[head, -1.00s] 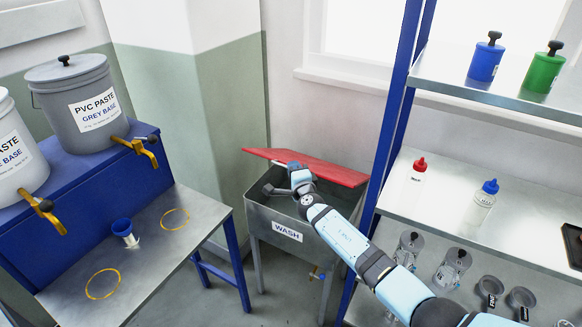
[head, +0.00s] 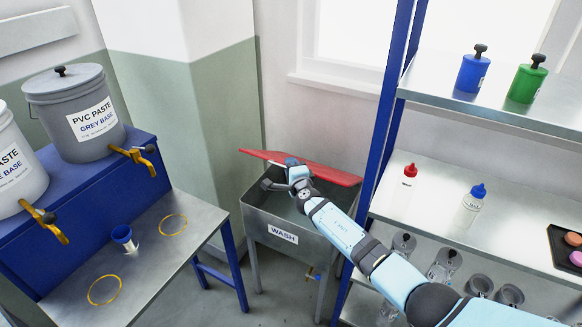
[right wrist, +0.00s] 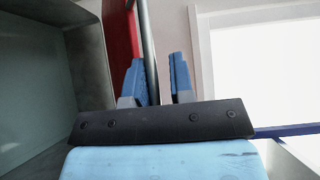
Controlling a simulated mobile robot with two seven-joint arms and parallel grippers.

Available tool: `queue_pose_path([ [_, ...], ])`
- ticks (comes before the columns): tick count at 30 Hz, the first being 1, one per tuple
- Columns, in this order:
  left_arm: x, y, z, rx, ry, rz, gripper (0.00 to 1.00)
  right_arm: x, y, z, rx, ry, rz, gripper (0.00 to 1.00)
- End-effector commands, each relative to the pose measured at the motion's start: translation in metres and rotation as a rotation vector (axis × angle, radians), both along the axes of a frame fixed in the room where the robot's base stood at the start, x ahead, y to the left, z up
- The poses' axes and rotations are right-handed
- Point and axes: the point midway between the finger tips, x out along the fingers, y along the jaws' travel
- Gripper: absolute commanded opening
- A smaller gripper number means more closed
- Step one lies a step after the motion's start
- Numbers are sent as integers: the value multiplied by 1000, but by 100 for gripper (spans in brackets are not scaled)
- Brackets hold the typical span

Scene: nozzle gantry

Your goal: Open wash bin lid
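The wash bin (head: 284,252) is a grey metal tub on legs, labelled WASH, on the floor between the bench and the rack. Its red lid (head: 335,174) is raised along the back, and the inside of the tub shows. My right arm reaches over the tub, with the right gripper (head: 292,163) at the lid's front face. In the right wrist view the two blue fingers of the right gripper (right wrist: 158,78) stand apart. A grey bar (right wrist: 148,40) runs between them, close to the left finger, beside the red lid (right wrist: 118,40). My left gripper is out of view.
A blue-post rack (head: 372,190) with bottles and jars stands close right of the bin. A wall corner is behind the bin.

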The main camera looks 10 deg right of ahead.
Motion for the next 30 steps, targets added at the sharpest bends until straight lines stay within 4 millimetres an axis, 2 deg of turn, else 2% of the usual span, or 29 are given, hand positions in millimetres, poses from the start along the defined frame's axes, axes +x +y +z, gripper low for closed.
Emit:
queue_pose_path([
  [6,0,0,2,0,-1,0,43,-1,0,1,0,-1,-1,21],
  [10,0,0,10,0,-1,0,43,-11,-2,4,0,-1,0,21],
  [14,0,0,26,0,-1,1,43,-35,-6,6,0,1,0,21],
  [21,1,1,49,1,-6,2,43,-91,-15,6,0,1,1,21],
  [24,1,2,54,3,-8,4,43,-110,-17,5,1,1,1,21],
  [30,1,6,54,8,-7,11,43,-132,-21,4,0,0,0,21],
])
